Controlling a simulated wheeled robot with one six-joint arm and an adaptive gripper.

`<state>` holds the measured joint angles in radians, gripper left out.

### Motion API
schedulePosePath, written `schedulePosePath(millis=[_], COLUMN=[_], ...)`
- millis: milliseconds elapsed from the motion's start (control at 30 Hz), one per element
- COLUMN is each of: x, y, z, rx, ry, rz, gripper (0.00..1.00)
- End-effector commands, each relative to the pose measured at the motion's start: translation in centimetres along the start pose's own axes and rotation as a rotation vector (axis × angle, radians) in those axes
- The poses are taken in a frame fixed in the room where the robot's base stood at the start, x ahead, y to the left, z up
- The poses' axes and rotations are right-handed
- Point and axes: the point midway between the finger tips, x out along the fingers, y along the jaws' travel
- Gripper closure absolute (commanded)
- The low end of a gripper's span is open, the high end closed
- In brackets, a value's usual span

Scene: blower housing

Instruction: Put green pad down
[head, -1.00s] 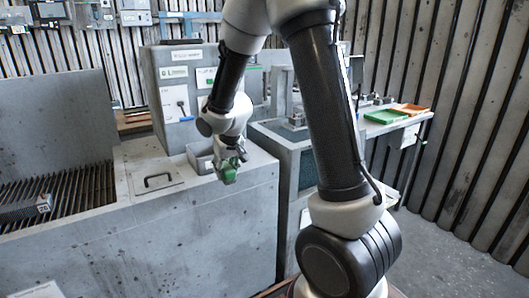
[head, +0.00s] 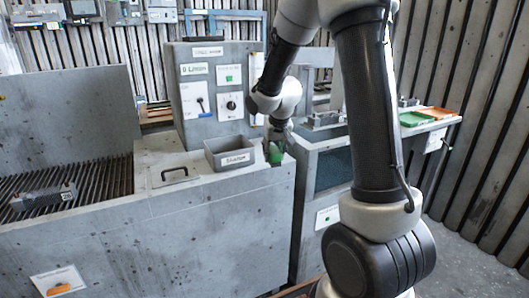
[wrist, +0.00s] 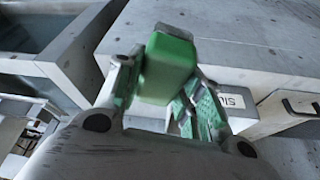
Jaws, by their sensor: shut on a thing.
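My gripper (head: 279,142) is shut on the green pad (head: 275,154), at the right end of the grey concrete bench (head: 215,215). In the wrist view, the pad (wrist: 168,65) shows as a green block between the fingers of my gripper (wrist: 155,85). In the head view, the pad hangs just right of a grey bin (head: 230,153). I cannot tell whether it touches the bench top. A ribbed green piece (wrist: 207,105) shows by the right finger; I cannot tell whether it belongs to the finger.
A labelled panel with a dial (head: 231,104) stands behind the bin. A black handle (head: 174,174) sits on a lid left of the bin. A slatted grate (head: 100,180) lies further left. A side table with green (head: 416,119) and orange (head: 440,112) trays stands at right.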

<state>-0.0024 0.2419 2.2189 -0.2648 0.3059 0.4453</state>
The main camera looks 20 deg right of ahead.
Motion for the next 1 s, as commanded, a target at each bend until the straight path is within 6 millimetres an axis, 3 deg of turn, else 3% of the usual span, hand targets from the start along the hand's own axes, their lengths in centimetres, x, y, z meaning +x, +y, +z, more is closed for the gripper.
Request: schedulePosePath(millis=[233, 367, 1000], x=[-2.3, -3.6, -4.5], y=[5.5, 7.2, 5.9], z=[-2.2, -2.8, -2.0], rx=[0.071, 0.043, -0.186], ry=[0.004, 0.005, 0.002], rz=[0.029, 0.017, -0.075], gripper=[0.85, 0.85, 0.85])
